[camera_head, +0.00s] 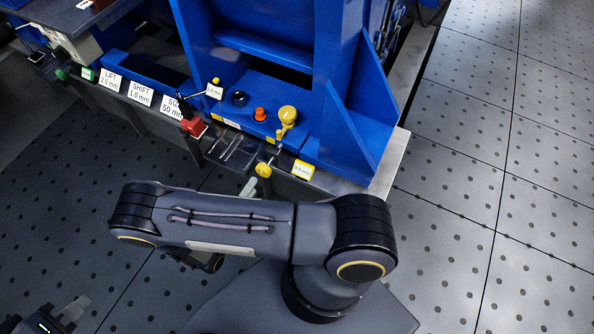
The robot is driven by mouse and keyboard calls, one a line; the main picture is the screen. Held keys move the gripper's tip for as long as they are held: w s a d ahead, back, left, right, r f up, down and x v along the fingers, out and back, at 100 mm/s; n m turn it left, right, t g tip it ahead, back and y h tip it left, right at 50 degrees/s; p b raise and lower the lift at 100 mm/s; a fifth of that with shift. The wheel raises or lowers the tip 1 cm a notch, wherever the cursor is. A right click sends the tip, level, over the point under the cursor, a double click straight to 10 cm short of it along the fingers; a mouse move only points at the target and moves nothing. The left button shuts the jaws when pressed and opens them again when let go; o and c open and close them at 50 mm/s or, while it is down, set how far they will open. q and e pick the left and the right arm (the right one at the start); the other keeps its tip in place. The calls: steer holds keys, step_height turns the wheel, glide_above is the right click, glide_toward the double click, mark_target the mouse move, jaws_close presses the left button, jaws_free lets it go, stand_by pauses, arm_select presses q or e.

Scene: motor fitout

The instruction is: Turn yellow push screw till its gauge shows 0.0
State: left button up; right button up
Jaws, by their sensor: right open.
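A yellow screw knob (263,170) sticks out of the front edge of the bench below the blue machine frame. A small yellow-framed gauge (302,169) stands right of it; its digits are too small to read surely. My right gripper (248,188) shows only as a pale fingertip just below and left of the knob; the rest is hidden behind my arm. It is open, and whether it touches the knob is unclear. My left gripper (68,314) is at the bottom left corner, far from the screw; its jaw state is unclear.
A yellow ball-topped lever (287,115) and an orange knob (260,114) stand on the blue frame (340,130). A red block (194,127) and white LIFT, SHIFT and SIZE signs (140,92) line the bench edge to the left. Open floor lies right.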

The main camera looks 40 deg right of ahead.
stand_by(0.8)
steer(key=s+d+r+n+y, duration=0.1)
steer(key=s+r+n+y, duration=0.5)
steer(key=r+n, duration=0.45)
steer(key=s+d+r+n+g+y, duration=0.1)
steer(key=s+d+r+n+y, duration=0.15)
steer(key=r+n+y, duration=0.65)
steer(key=s+d+r+n+y, duration=0.1)
steer(key=s+r+n+y, duration=0.4)
steer(key=r+n, duration=0.7)
step_height(320, 180, up, 30)
steer(key=p, duration=3)
steer(key=shift+s+a+n+p, duration=0.25)
steer(key=shift+a+n+p, duration=0.05)
steer(key=shift+n+p, duration=0.1)
steer(key=shift+f, duration=0.15)
